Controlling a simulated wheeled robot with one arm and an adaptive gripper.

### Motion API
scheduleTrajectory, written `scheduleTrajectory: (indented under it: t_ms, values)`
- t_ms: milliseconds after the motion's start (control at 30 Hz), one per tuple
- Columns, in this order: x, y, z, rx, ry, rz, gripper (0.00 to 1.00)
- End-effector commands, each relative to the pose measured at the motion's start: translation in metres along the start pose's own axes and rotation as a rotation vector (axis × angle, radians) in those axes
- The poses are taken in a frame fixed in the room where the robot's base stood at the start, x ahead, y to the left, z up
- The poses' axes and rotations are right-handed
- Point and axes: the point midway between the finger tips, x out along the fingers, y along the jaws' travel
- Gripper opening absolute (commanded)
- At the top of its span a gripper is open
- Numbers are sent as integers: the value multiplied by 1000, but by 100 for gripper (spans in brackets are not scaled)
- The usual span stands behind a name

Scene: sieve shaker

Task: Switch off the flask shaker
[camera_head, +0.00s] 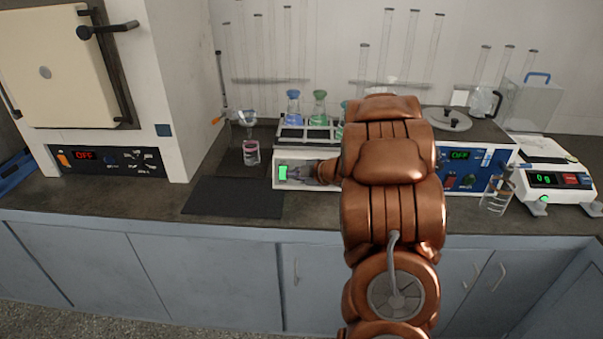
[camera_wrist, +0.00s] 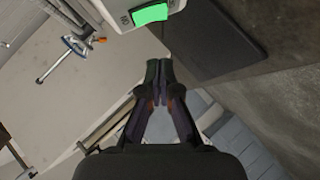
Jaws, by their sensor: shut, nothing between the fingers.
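The flask shaker (camera_head: 278,183) is a white box on the bench with a rack of colored flasks on top. A lit green rocker switch (camera_head: 283,173) is on the left of its front face. The switch also shows large in the wrist view (camera_wrist: 151,14). My gripper (camera_head: 291,173) is in front of the shaker's face, its fingertips close to the switch. In the wrist view my gripper (camera_wrist: 159,68) has its fingers together and empty, with the switch just beyond the tips. I cannot tell whether they touch it. My arm hides the right part of the shaker.
A white oven (camera_head: 180,90) with an OFF display stands at the left. A black mat (camera_head: 232,196) and a beaker (camera_head: 251,154) are left of the shaker. A blue-fronted device (camera_head: 470,170) reading OFF and a balance (camera_head: 553,178) stand at the right.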

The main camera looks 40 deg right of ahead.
Motion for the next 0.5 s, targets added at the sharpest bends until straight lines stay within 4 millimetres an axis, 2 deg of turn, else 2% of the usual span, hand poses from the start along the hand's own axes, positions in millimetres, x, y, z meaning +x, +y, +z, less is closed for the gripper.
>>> scheduleTrajectory:
  t_ms: [267,500]
  values:
    - [39,-1,-1,3,2,-3,0]
    - [53,-1,16,2,0,-2,0]
